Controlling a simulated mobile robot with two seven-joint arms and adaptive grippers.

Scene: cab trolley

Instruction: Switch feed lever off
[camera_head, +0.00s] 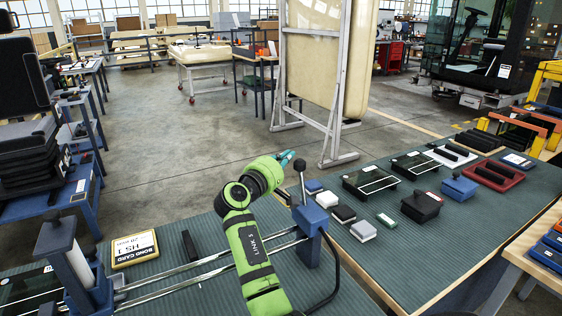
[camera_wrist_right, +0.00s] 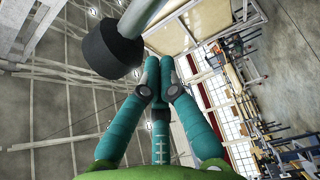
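The feed lever (camera_head: 302,180) is a thin metal rod with a black ball knob, standing nearly upright on a blue block at the right end of the rail fixture. My right gripper (camera_head: 287,158), with teal fingers on a green arm, is just left of the knob and slightly above it. In the right wrist view the black knob (camera_wrist_right: 107,50) and its rod are large, left of the fingertips (camera_wrist_right: 159,68). The fingers are drawn together with nothing seen between them, and look apart from the knob. My left gripper is not in view.
The blue block (camera_head: 308,225) carries two metal rails running left to a blue post. A yellow-edged card (camera_head: 135,249) lies behind the rails. Floor beyond the bench is open.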

